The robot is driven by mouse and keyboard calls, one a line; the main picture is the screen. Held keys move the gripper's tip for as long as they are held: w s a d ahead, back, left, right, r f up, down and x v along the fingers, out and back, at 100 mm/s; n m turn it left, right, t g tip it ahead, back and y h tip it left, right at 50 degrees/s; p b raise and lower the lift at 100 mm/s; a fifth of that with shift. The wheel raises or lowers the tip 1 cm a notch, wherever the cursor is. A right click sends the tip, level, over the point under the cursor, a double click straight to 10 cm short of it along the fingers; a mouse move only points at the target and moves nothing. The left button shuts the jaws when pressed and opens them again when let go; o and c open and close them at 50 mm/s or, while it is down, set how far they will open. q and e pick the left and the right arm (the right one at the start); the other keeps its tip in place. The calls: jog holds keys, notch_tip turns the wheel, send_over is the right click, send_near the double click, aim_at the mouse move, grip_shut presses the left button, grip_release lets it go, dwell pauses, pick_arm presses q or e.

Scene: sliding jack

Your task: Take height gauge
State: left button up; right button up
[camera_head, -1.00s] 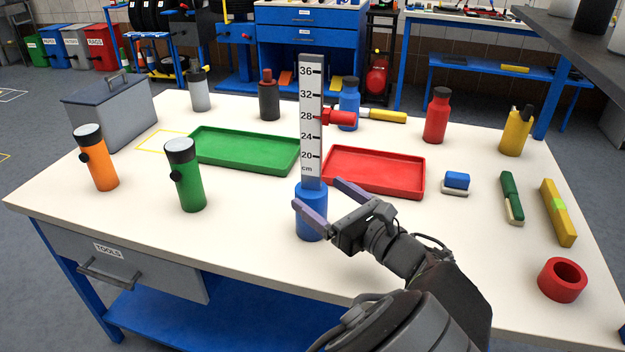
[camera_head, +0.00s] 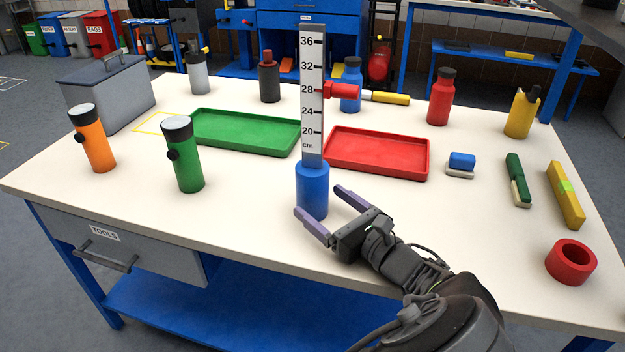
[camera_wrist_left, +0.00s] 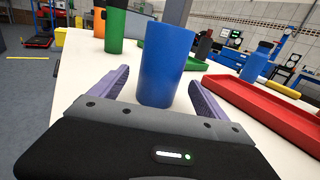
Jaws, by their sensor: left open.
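The height gauge has a blue round base (camera_head: 312,182) and a tall white scale (camera_head: 311,95) with black numbers. A red arm (camera_head: 342,90) sticks out to the right at its upper part. It stands upright on the table. My left gripper (camera_head: 318,200) is open at the near side of the base, with its purple fingers pointing at it. In the left wrist view the blue base (camera_wrist_left: 166,62) appears between the two spread fingers, with a gap on each side. My right gripper is not in view.
A green tray (camera_head: 245,150) lies left behind the gauge and a red tray (camera_head: 378,172) right behind it. Green (camera_head: 184,155) and orange (camera_head: 93,140) flashlights stand left. A red ring (camera_head: 572,262) lies at the right. The table front (camera_head: 250,235) is clear.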

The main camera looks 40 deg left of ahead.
pick_arm(q)
jog(key=shift+x, duration=1.25)
jog(key=b+x, duration=0.1)
jog(key=x, duration=0.4)
jog(key=c, duration=1.9)
